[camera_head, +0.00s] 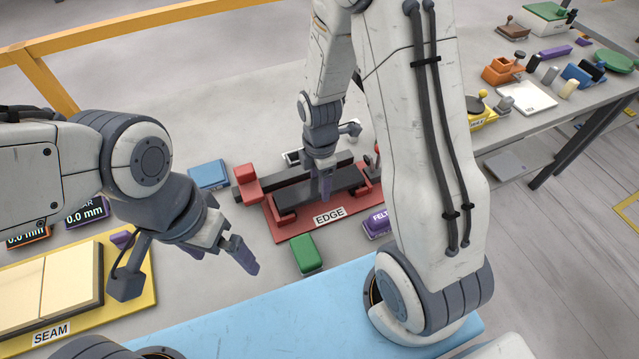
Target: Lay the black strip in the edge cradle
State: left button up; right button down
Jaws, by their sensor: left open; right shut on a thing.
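The edge cradle (284,232) is a red base with a white EDGE label, in the middle of the stone slab. The black strip (345,178) is long and dark and lies lengthwise over the cradle, between its red blocks. My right gripper (325,192) points down at the middle of the strip and is shut on it. Whether the strip rests fully on the cradle or is held slightly above cannot be told. My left gripper (228,252) is open and empty, left of the cradle and apart from it.
A green block (306,254) stands in front of the cradle, a blue block (208,175) behind left, and a purple FELT block (377,223) at right. A yellow SEAM tray (146,283) lies at lower left. Several small tools and blocks crowd the far right; my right arm hides part of the slab.

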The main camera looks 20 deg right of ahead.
aim_at(320, 186)
jog(key=shift+f, duration=0.6)
jog(key=shift+f, duration=0.25)
jog(key=shift+c, duration=0.2)
grip_release()
jog(key=shift+s+r, duration=0.1)
notch_tip(320, 186, up, 12)
jog(key=shift+r, duration=0.15)
